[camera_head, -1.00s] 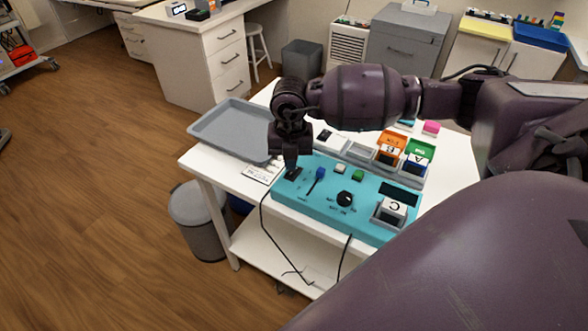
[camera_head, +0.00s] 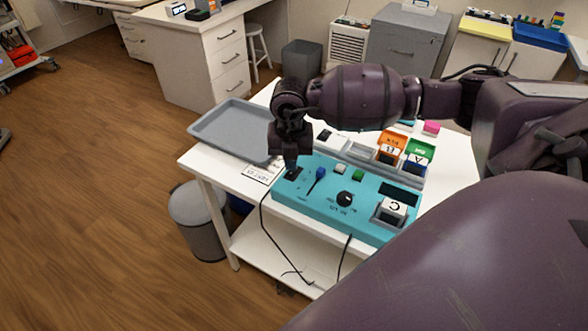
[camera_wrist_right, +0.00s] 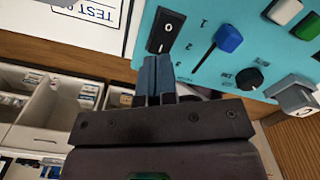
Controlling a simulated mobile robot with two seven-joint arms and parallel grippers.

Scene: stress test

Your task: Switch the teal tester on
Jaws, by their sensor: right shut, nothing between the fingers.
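The teal tester (camera_head: 318,205) lies on the white table. It has a black rocker switch (camera_wrist_right: 165,30) at its left end, a blue-tipped lever (camera_head: 317,180), a black knob (camera_head: 345,198), and a white and a green button. My right gripper (camera_head: 291,167) points down at the rocker end of the tester, partly hiding the switch in the head view. In the wrist view its fingers (camera_wrist_right: 155,62) are shut together and empty, with the tips at the rocker's near edge. I cannot tell whether they touch it. My left gripper is not in view.
A grey tray (camera_head: 232,130) lies at the table's left, beside a printed test sheet (camera_head: 262,170). A block marked C (camera_head: 393,208) sits in a holder on the tester's right. Orange and green bins (camera_head: 391,146) stand behind. Black cables hang over the front edge.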

